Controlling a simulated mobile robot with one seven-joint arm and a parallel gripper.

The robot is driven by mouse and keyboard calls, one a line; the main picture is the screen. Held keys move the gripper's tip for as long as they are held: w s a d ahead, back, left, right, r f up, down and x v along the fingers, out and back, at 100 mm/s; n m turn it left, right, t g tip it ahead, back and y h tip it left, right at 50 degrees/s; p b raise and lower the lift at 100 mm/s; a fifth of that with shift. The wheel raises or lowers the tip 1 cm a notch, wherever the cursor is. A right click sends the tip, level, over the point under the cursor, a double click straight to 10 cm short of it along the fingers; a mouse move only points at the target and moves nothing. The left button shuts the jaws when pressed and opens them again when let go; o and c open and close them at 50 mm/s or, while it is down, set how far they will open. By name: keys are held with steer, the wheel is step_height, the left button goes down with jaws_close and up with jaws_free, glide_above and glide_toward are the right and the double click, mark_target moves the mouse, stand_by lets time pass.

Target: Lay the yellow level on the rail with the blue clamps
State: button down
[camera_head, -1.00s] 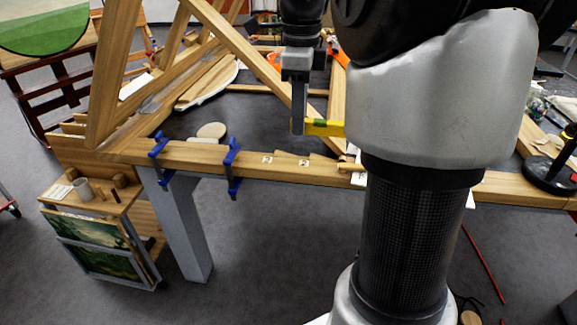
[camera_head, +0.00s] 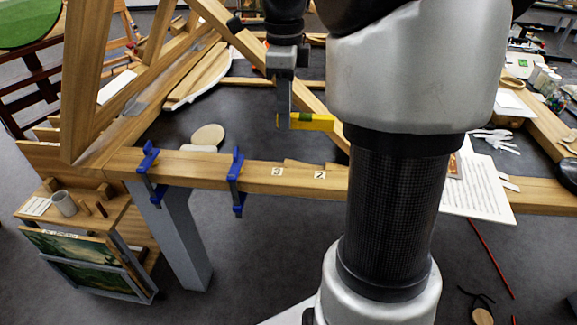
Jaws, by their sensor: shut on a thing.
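The yellow level (camera_head: 312,121) is in my gripper (camera_head: 284,118), which is shut on it near its left end. The level lies roughly level in the air, beyond and above the front rail (camera_head: 295,177); its right end is hidden behind my arm. Two blue clamps, a left one (camera_head: 150,172) and a right one (camera_head: 236,182), grip the rail left of the gripper. The rail's top between them is bare.
Slanting wooden beams (camera_head: 225,32) rise behind at the left. A pale round disc (camera_head: 208,135) shows beyond the rail. A cart with a mug (camera_head: 64,203) stands at lower left. Paper sheets (camera_head: 475,185) lie on the rail at right. My arm hides the middle right.

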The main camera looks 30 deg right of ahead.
mark_target(285, 175)
step_height(285, 175, down, 14)
steer(key=b, duration=0.3)
steer(key=shift+f, duration=0.1)
steer(key=c, duration=1.7)
jaws_free()
step_height(285, 175, up, 12)
steer(key=p, duration=0.3)
